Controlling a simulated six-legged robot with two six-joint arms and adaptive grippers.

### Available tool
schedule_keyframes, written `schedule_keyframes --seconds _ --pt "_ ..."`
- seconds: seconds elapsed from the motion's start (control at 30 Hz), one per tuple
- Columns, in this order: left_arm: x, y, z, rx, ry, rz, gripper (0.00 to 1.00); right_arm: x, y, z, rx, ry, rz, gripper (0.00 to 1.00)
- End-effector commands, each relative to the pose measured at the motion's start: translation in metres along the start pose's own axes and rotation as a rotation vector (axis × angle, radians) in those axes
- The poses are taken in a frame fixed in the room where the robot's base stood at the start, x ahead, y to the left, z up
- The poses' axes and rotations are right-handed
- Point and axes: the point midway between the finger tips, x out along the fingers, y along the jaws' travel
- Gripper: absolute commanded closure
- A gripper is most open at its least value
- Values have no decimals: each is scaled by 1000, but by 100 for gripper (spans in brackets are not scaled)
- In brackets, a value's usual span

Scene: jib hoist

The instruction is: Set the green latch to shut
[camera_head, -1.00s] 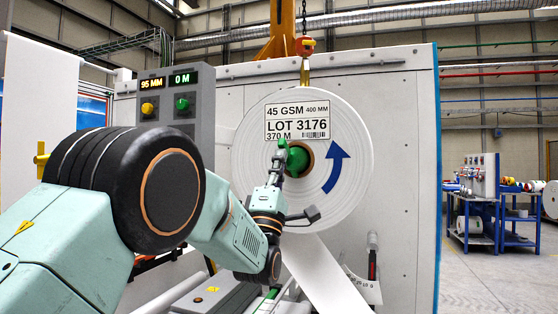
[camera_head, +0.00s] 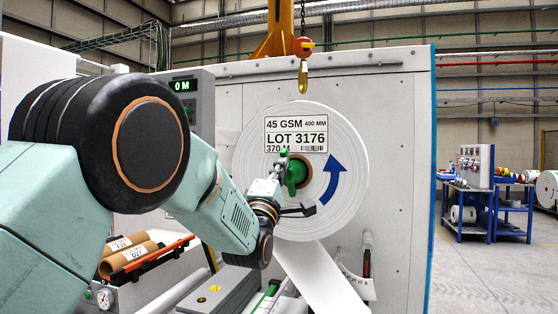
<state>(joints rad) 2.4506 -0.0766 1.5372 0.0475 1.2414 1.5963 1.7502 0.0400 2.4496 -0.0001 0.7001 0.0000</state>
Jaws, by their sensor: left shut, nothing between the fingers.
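The green latch (camera_head: 297,174) sits at the hub of the large white paper roll (camera_head: 348,150), which carries a LOT 3176 label and a blue curved arrow. My left gripper (camera_head: 281,160) is shut and empty, at the left side of the latch in the picture. The gripper's tip overlaps the latch's left edge; I cannot tell whether they touch. The hub's core shows as a brown ring around the latch. My right gripper is not in view.
A hoist hook (camera_head: 303,76) hangs just above the roll. A control box (camera_head: 196,105) stands behind my left arm. Cardboard cores (camera_head: 128,250) lie on a rack at lower left. A blue workbench (camera_head: 480,205) stands at far right, with open floor before it.

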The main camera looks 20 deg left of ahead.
Motion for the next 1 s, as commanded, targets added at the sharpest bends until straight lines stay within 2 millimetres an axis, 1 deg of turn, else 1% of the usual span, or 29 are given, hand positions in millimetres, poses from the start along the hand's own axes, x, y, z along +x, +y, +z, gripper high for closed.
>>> schedule_keyframes --seconds 0.03,0.5,0.6,0.8,1.0 --pt "6 9 0 0 -1 -31 100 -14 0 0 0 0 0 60" --pt "23 18 0 0 -1 -335 100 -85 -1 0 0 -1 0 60" --pt "26 19 0 0 -1 -392 100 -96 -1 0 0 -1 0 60" --pt "30 18 0 0 0 -484 100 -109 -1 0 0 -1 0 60" --pt "34 17 0 -1 0 -478 100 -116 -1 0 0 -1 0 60"
